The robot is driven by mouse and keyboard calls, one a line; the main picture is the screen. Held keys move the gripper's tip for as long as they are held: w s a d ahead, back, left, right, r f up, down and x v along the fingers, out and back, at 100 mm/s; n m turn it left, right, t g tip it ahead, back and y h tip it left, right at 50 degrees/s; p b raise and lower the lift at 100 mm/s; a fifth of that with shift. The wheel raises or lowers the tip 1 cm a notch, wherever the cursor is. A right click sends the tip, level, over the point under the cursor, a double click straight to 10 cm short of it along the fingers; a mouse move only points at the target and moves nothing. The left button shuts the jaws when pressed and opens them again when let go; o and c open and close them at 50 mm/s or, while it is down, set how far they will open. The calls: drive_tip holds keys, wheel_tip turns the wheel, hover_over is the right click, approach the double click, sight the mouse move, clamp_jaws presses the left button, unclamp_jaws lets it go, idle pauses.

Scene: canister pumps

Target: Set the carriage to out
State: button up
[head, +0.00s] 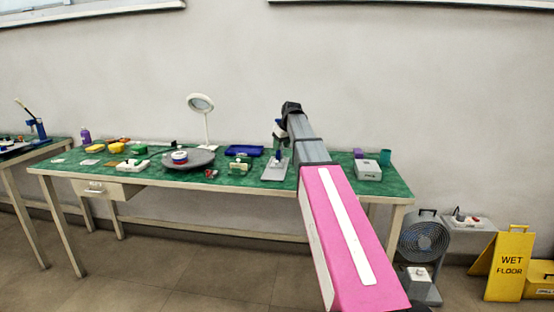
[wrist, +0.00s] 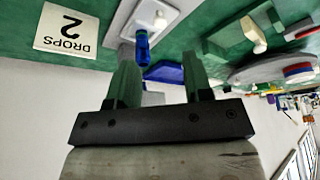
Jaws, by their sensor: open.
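A pale grey flat fixture (head: 273,174) with a small upright blue part (head: 278,155) stands on the green table, right of centre. In the wrist view the fixture (wrist: 128,16) shows at the top, with the blue part (wrist: 142,48) just beyond my fingertips. I cannot tell which piece is the carriage or where it sits along its travel. My gripper (wrist: 156,72) is open, with a wide empty gap between its green fingers. In the head view it is mostly hidden by the end of my arm, above the fixture.
A "DROPS 2" card (wrist: 70,30) lies beside the fixture. A blue tray (head: 244,151) is behind, a green-and-cream device (head: 239,167) to the left, and a grey box (head: 368,171) to the right. A magnifier lamp (head: 201,104) stands at the back.

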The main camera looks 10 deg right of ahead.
sight(276, 161)
drive_tip(key=x, duration=0.8)
drive_tip(key=shift+w+f, duration=0.1)
drive_tip(key=shift+f, duration=0.1)
clamp_jaws()
